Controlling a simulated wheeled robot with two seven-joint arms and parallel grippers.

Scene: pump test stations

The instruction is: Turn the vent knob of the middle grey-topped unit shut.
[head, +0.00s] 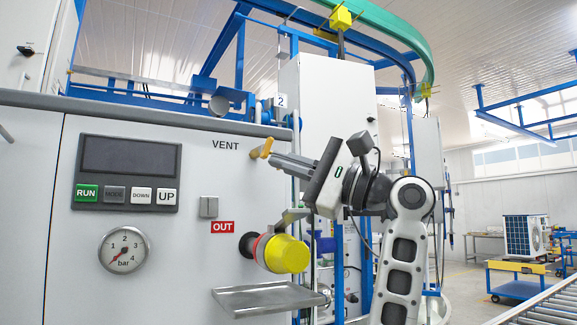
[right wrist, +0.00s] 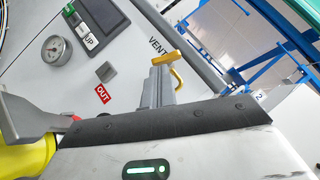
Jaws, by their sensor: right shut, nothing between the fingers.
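The yellow vent knob (head: 262,148) sticks out from the upper right of the white unit's front panel (head: 200,170), beside the word VENT. It also shows in the right wrist view (right wrist: 173,60), partly overlapping the fingertips there. My right gripper (head: 274,161) comes in from the right, shut and with nothing between its fingers. Its fingertips are right at the knob; I cannot tell whether they touch it. In the right wrist view the shut fingers (right wrist: 158,74) point at the knob. My left gripper is not in view.
Below the knob are a red OUT label (head: 222,227), a yellow-capped outlet (head: 284,253) and a metal drip tray (head: 265,298). A pressure gauge (head: 124,250) and button panel (head: 127,172) are at left. A plate marked 2 (head: 281,101) stands above.

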